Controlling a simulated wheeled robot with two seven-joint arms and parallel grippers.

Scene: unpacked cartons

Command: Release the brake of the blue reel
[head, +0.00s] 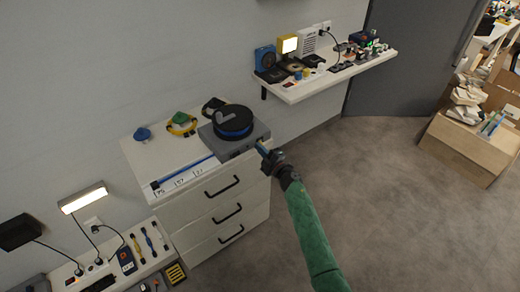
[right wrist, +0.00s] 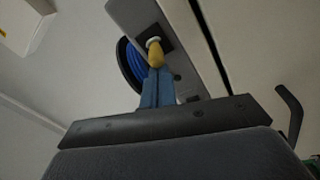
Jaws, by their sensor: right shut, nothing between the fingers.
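The blue reel (head: 233,121), with a black top and a blue band, sits on a grey base (head: 250,143) on the drawer cabinet. The reel's blue edge also shows in the right wrist view (right wrist: 132,66). A yellow knob with a white collar (right wrist: 155,52) sticks out of the base's underside or front; it seems to be the brake. My right gripper (head: 262,149) is at the base's front right corner. Its blue fingers (right wrist: 158,86) are shut and empty, with their tips at the knob; I cannot tell whether they touch it. My left gripper is not in view.
The cabinet (head: 222,200) has black drawer handles. A blue strip (head: 185,172) with number labels lies left of the base. Blue, green and yellow items stand behind it. A crowded wall shelf (head: 340,75) is at the back right. The floor right of the cabinet is clear.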

